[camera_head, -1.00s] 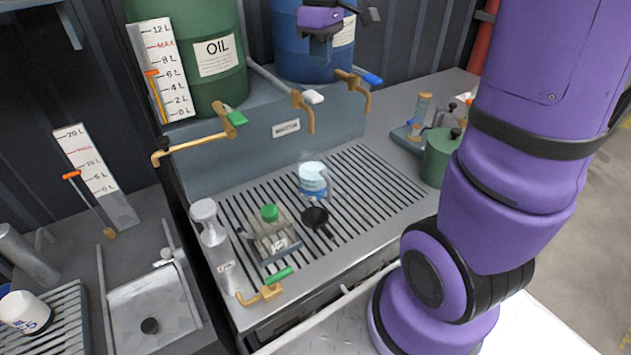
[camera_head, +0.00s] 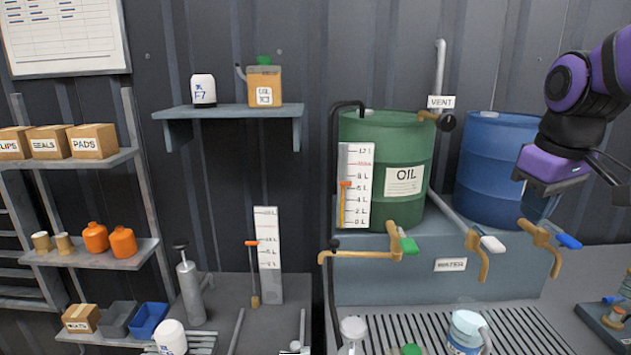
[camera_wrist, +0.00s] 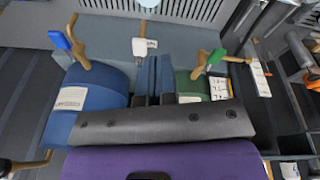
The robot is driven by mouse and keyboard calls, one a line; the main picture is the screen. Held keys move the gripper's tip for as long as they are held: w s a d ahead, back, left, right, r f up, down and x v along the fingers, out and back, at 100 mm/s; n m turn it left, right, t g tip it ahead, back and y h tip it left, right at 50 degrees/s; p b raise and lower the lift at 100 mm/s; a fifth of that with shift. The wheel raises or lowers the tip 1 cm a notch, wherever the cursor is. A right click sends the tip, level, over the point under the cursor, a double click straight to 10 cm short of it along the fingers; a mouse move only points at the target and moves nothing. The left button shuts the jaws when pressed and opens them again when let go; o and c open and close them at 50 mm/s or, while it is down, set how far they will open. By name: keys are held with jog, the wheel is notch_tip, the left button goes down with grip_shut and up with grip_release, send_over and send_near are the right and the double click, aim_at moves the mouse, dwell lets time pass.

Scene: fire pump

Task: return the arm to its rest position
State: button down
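My arm is raised at the right of the head view. Its purple hand hangs in front of the blue drum (camera_head: 495,165), and my gripper (camera_head: 540,208) points down just above the tan tap with the blue handle (camera_head: 568,241). In the wrist view my gripper (camera_wrist: 155,60) shows two dark blue fingers side by side, shut with nothing seen between them. The wrist view also shows the blue drum (camera_wrist: 88,95) on one side of the fingers and the green oil drum (camera_wrist: 195,88) on the other.
The green drum (camera_head: 385,150) stands on a grey-blue stand with tan taps. A wall shelf (camera_head: 230,112) holds a white container and a tan can. A rack (camera_head: 90,255) at left holds boxes and orange bottles. A slotted drain (camera_head: 400,325) lies below the taps.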

jog(key=s+a+m+t, duration=0.3)
jog(key=s, duration=0.9)
jog(key=shift+s, duration=0.3)
